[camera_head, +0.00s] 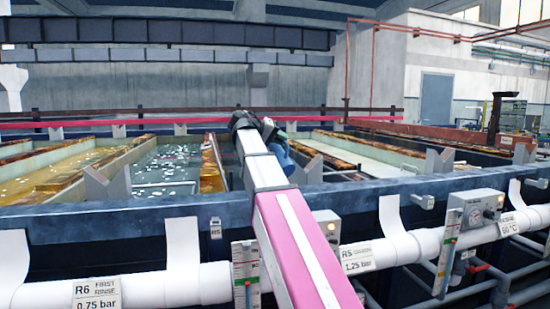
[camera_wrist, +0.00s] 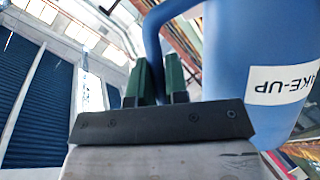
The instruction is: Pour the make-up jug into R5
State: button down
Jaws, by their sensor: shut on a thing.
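The blue make-up jug (camera_wrist: 235,60) fills the right of the wrist view, with a white label partly reading "KE-UP". My gripper (camera_wrist: 158,75) has its green fingers closed around the jug's blue handle. In the head view, my gripper (camera_head: 265,125) is out over the tanks, with the jug (camera_head: 279,152) partly hidden behind my arm. I cannot tell its tilt or see its contents. The R5 sign (camera_head: 357,258), marked 1.25 bar, hangs on the white pipe right of my arm. My arm hides part of the tanks beyond it.
A yellowish tank (camera_head: 55,170) is further left. The R6 first-rinse sign (camera_head: 97,295) is at lower left. The blue tank rim (camera_head: 120,212) and white pipe (camera_head: 180,285) run across the front.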

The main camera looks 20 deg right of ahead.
dwell(0.3)
jog(key=shift+s+d+f+m+t+y, duration=0.15)
jog(key=shift+s+f+m+t+y, duration=0.1)
jog(key=shift+s+m+t, duration=0.25)
jog(key=shift+s+d+f+m+t+y, duration=0.15)
jog(key=shift+s+m+t+y, duration=0.1)
jog(key=shift+m, duration=0.35)
jog(key=shift+s+f+m+t+y, duration=0.15)
jog(key=shift+f+m+t+y, duration=0.15)
jog(key=shift+f+m+t, duration=0.45)
jog(key=shift+f+m, duration=0.35)
